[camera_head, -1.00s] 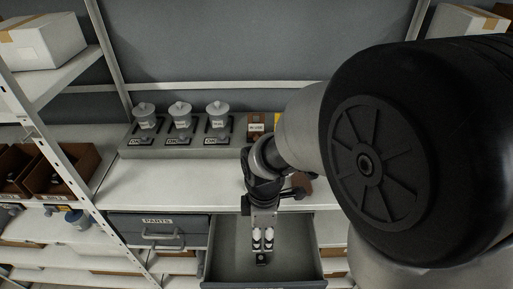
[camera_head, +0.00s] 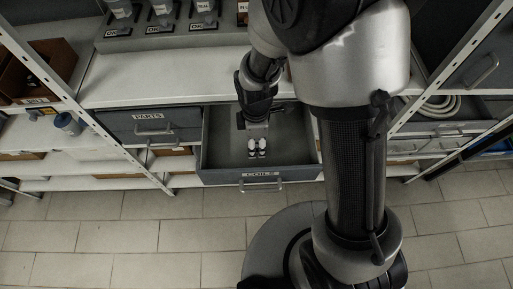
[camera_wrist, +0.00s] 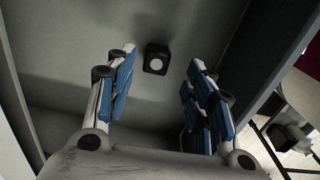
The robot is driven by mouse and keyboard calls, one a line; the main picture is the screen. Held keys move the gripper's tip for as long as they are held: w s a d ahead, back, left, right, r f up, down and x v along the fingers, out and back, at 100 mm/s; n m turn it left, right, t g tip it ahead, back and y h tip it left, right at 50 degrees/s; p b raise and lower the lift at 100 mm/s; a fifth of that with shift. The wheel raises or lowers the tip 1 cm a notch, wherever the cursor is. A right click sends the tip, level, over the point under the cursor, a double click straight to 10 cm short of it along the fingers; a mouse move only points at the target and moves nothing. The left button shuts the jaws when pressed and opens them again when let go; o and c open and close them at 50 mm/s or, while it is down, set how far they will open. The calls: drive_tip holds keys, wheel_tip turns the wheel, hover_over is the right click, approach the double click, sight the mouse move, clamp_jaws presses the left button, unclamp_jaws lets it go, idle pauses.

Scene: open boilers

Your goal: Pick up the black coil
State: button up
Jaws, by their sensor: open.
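The black coil (camera_wrist: 156,58) is a small dark block with a white round face. In the wrist view it lies on the bottom of the open grey drawer (camera_wrist: 60,30), ahead of and between my open fingers. My gripper (camera_wrist: 160,85) is open and empty, with blue pads on both fingers. In the head view my gripper (camera_head: 257,153) reaches down into the open drawer labelled COILS (camera_head: 215,178). I cannot make out the coil in the head view; my gripper hides that part of the drawer.
A shut drawer labelled PARTS (camera_head: 125,127) is left of the open one. The white shelf (camera_head: 160,80) above is clear at its front. A stand (camera_head: 170,37) with several grey items is behind. White shelf posts (camera_head: 130,158) rise at the sides.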

sight(257, 146)
drive_tip(key=f, duration=0.1)
drive_tip(key=f+b, duration=0.1)
drive_tip(key=f, duration=0.2)
drive_tip(key=shift+w+d+f, duration=0.1)
drive_tip(key=shift+w+f, duration=0.05)
drive_tip(key=shift+w, duration=0.1)
drive_tip(key=shift+c, duration=0.2)
clamp_jaws()
drive_tip(key=shift+r, duration=0.25)
